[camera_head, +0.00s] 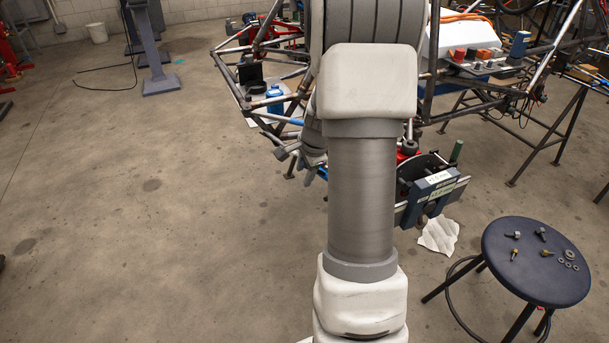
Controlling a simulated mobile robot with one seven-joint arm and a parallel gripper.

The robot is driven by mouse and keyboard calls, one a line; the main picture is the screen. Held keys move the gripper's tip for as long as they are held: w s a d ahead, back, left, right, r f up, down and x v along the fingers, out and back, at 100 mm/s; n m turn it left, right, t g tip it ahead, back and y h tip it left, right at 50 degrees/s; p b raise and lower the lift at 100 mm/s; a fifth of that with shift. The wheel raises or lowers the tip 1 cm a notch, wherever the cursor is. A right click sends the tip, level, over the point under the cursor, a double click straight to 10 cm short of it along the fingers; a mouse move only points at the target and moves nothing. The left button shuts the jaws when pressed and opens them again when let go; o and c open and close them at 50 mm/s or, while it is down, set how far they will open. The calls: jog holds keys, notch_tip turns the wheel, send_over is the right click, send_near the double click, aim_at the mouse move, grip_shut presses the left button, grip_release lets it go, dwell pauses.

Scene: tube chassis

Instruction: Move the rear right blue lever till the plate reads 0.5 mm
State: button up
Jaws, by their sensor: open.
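A dark round plate with a blue-grey gauge frame (432,192) stands at the chassis's lower right end, just right of my arm. A blue tube-like part (280,118) shows on the chassis left of my arm. I cannot tell which part is the rear right blue lever; my arm hides much of this area. My gripper's fingers cannot be made out; my arm's far end is left of the column, among the chassis tubes.
The tube chassis (540,50) spans the upper right on dark stands. A round blue stool (535,262) with small fittings stands at the lower right. A white cloth (438,235) lies on the floor below the gauge. Open concrete floor fills the left.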

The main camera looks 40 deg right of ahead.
grip_shut()
dwell(0.3)
dwell(1.2)
